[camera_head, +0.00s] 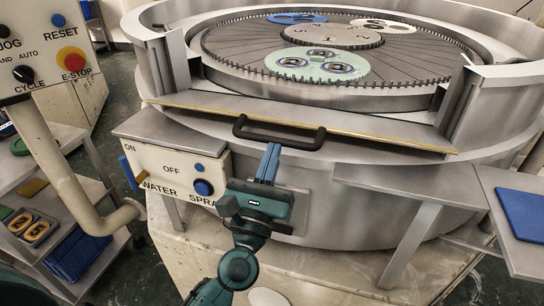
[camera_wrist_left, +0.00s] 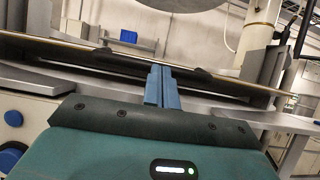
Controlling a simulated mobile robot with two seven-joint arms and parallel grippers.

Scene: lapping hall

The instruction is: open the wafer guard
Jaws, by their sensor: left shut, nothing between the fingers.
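The wafer guard (camera_head: 370,127) is a flat metal panel with a yellow edge across the front opening of the round lapping machine. It carries a black bar handle (camera_head: 280,133). In the left wrist view the guard (camera_wrist_left: 60,42) shows nearly edge-on, sloping across the picture. My left gripper (camera_head: 271,149) has its blue fingers shut and empty, with the tips at the handle's lower side near its middle. The fingers also show in the left wrist view (camera_wrist_left: 161,72), hiding part of the handle. I cannot tell whether they touch it. My right gripper is not in view.
Behind the guard is a toothed plate (camera_head: 400,75) with several round carriers. Below left is a water and spray switch box (camera_head: 180,172), with an E-stop panel (camera_head: 55,50) above. A side shelf with a blue pad (camera_head: 522,212) juts out at right.

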